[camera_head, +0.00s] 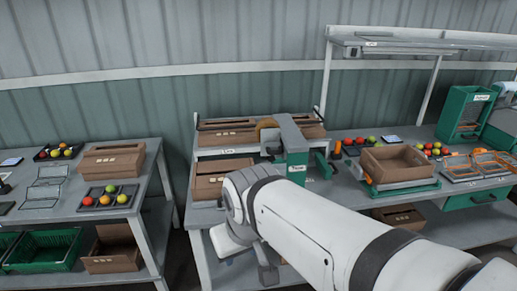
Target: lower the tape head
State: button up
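The tape machine stands at the middle of the bench. Its grey tape head (290,133) sits at the top of a green post (297,166). A brown round piece that looks like a tape roll (266,125) shows at the left of the head. My white arm reaches in from the lower right and hides the bench front below the post. The dark end piece that looks like my gripper (268,272) is low, in front of the bench and below the tape machine, apart from it. Its fingers are not clear, so I cannot tell whether it is open.
An open carton (396,162) sits on a green-edged stand right of the post. Cartons (209,181) stand on the bench at left. A tray of tomatoes (107,198) lies on the left table, above a green crate (45,249). A green machine (466,112) stands at far right.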

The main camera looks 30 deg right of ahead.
aim_at(267, 130)
jog(key=z, duration=0.1)
jog(key=i, duration=1)
jog(key=z, duration=0.05)
